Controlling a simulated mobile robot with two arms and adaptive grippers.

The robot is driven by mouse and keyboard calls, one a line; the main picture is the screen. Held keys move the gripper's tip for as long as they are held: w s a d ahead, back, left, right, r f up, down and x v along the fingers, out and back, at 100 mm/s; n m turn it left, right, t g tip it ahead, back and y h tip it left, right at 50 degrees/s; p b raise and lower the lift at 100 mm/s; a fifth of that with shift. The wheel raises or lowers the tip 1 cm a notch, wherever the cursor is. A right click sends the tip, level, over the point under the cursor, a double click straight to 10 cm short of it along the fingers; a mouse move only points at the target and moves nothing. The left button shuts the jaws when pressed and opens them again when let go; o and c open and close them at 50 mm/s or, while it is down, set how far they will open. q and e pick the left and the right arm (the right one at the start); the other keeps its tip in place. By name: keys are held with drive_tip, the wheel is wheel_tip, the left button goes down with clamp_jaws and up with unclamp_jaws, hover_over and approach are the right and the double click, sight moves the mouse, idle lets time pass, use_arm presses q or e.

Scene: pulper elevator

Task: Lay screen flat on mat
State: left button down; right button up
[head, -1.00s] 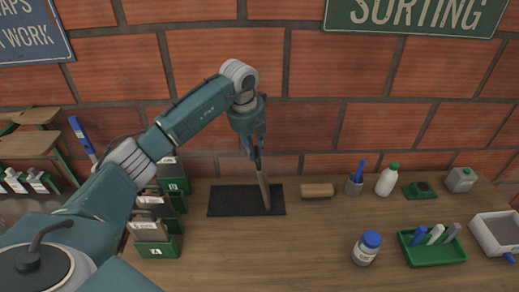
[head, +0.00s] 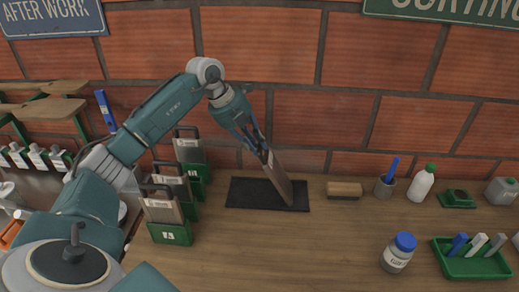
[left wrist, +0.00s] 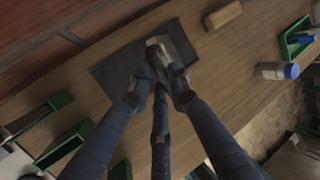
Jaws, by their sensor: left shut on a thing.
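The screen (head: 280,180) is a thin brownish-grey plate, tilted, with its lower end at or just over the right part of the black mat (head: 243,193). My left gripper (head: 264,154) is shut on the screen's upper end. In the left wrist view the fingers of my left gripper (left wrist: 163,80) close around the screen (left wrist: 160,50), above the dark mat (left wrist: 115,72). I cannot tell whether the screen's lower edge touches the mat. My right gripper is not in view.
Green holders with handled screens (head: 170,233) stand left of the mat. A blue-capped jar (head: 398,253) and green tray (head: 474,266) stand nearer. The front middle bench is clear.

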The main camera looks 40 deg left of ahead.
use_arm(q)
drive_tip(key=s+a+f+t+h+b, duration=0.1)
drive_tip(key=a+f+h+b, duration=0.1)
drive_tip(key=f+b, duration=0.4)
drive_tip(key=a+b, duration=0.1)
drive_tip(key=b, duration=0.4)
drive_tip(key=shift+s+a+f, duration=0.2)
drive_tip(key=shift+a+f, duration=0.1)
drive_tip(key=shift+f, duration=0.1)
drive_tip(key=c, duration=1.5)
unclamp_jaws()
drive_tip(key=shift+r, duration=0.1)
drive_tip(key=shift+c, duration=0.2)
